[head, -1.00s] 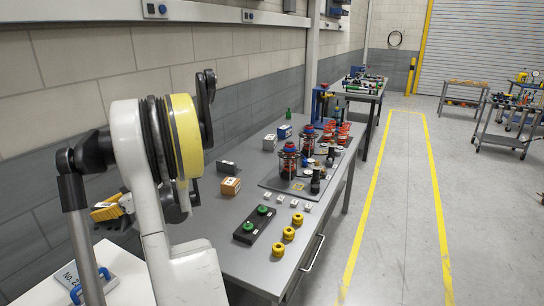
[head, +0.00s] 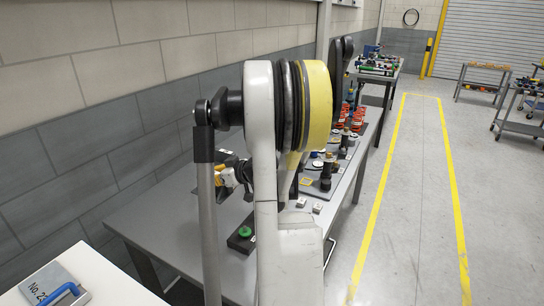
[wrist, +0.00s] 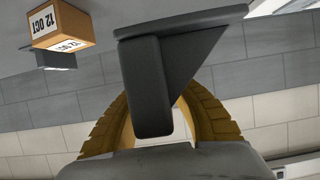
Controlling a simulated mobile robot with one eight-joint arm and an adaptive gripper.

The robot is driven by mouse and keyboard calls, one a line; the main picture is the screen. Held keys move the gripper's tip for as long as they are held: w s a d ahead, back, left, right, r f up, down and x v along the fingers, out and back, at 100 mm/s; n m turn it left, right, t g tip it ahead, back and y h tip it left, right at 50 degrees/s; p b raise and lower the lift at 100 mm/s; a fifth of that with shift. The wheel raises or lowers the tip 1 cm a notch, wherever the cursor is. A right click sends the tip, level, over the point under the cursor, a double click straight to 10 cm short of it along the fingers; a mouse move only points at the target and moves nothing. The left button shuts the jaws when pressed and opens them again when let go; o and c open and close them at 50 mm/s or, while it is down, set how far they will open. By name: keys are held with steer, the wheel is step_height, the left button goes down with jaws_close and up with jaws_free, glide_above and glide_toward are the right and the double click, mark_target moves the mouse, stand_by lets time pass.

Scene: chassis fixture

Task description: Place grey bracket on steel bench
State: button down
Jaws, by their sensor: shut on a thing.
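The grey bracket (wrist: 150,85) fills the middle of the wrist view, dark grey with a flat plate and a triangular side rib. My gripper (wrist: 155,120) is shut on it, its yellow ribbed fingers on both sides. In the head view my gripper (head: 231,177) is small and partly hidden behind my arm, over the bench. I cannot make out the bracket clearly there. The steel bench (head: 165,217) runs along the wall, with its near left part bare. My arm hides much of its middle.
An orange date box (wrist: 62,25) stands on the bench, upside down in the wrist view. A black block with a green knob (head: 244,236) is beside my arm. Small white blocks (head: 317,208) and red-topped parts stand farther right. A white table (head: 100,285) is at near left.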

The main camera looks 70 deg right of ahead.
steer(key=shift+w+a+f, duration=0.15)
steer(key=shift+w+f, duration=0.05)
steer(key=shift+w, duration=0.1)
steer(key=b, duration=0.5)
glide_above(187, 201)
step_height(187, 201, down, 7)
steer(key=shift+a+r, duration=0.1)
step_height(187, 201, down, 4)
steer(key=shift+f+b, duration=0.1)
steer(key=shift+b, duration=1.15)
steer(key=shift+s+r, duration=0.1)
steer(key=shift+r, duration=0.1)
steer(key=c, duration=1.4)
jaws_free()
steer(key=shift+f, duration=0.15)
